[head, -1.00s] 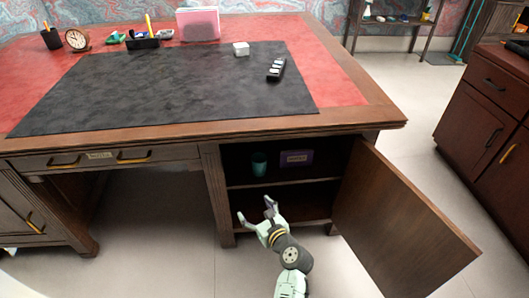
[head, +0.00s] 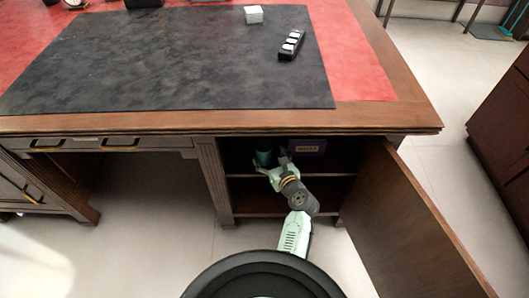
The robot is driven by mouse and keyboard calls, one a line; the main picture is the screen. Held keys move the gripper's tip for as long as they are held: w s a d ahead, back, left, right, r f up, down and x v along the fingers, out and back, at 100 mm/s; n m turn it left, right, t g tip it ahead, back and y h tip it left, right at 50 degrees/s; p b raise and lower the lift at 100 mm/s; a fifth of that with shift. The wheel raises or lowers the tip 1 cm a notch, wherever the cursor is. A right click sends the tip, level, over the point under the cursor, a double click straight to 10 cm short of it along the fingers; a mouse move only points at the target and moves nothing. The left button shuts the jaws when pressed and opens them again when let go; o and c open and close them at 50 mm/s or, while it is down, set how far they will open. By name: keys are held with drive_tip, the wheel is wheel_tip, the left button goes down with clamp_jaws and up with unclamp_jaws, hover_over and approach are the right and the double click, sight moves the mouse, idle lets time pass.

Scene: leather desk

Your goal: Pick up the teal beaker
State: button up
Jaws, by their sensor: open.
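The teal beaker (head: 264,156) stands on the upper shelf of the open desk cabinet, toward its left side. My gripper (head: 270,161) is at the cabinet opening, right at the beaker in the picture. Its fingers are open, one near the beaker's lower left and one to its right. The gripper covers the beaker's lower part. I cannot tell whether the fingers touch it or how deep they are around it.
A purple labelled box (head: 309,147) sits on the same shelf, just right of the gripper. The cabinet door (head: 408,220) stands open on the right. The cabinet's left post (head: 214,185) is close on the left. The desktop (head: 200,121) overhangs above. The lower shelf (head: 255,201) looks empty.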

drive_tip(key=shift+x, duration=3.1)
drive_tip(key=shift+d, duration=0.1)
drive_tip(key=shift+c, duration=0.5)
drive_tip(key=c, duration=1.3)
